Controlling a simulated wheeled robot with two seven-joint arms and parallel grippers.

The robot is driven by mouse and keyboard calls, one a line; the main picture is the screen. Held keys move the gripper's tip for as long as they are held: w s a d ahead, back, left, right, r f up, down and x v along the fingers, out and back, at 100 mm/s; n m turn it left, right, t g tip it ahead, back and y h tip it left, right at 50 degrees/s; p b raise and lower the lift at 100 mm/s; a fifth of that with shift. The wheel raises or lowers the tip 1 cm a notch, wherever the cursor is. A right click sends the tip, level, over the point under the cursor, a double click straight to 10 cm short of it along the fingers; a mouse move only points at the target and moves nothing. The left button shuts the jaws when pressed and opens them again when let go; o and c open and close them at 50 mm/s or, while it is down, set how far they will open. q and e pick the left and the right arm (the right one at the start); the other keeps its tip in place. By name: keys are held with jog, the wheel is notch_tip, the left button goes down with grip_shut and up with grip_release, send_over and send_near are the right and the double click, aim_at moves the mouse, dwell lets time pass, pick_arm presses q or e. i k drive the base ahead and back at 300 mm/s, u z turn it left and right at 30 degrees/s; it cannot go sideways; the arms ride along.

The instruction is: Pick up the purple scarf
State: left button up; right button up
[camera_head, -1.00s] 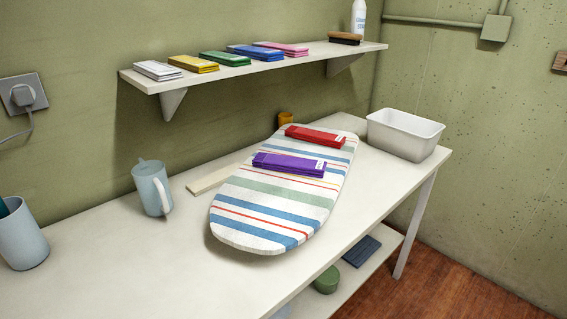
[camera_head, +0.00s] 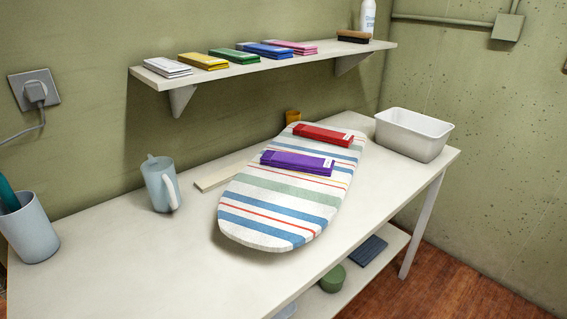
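The purple scarf (camera_head: 297,162) is folded flat into a strip with a small white label at its right end. It lies on the striped ironing board (camera_head: 275,208), which sits on the white table (camera_head: 130,270). A folded red scarf (camera_head: 322,135) lies on the same board, just behind the purple one and apart from it. Neither of my grippers is in the head view.
A light blue jug (camera_head: 161,185) and a cup (camera_head: 30,230) stand left on the table. A white bin (camera_head: 412,135) stands at the right end. A wall shelf (camera_head: 270,66) overhangs the back with several folded scarves. The table's front left is clear.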

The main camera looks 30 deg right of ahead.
aim_at(307, 164)
jog(key=u, duration=1.5)
jog(key=k, duration=1.2)
jog(key=z, duration=1.5)
jog(key=i, duration=0.25)
jog(key=u, duration=0.1)
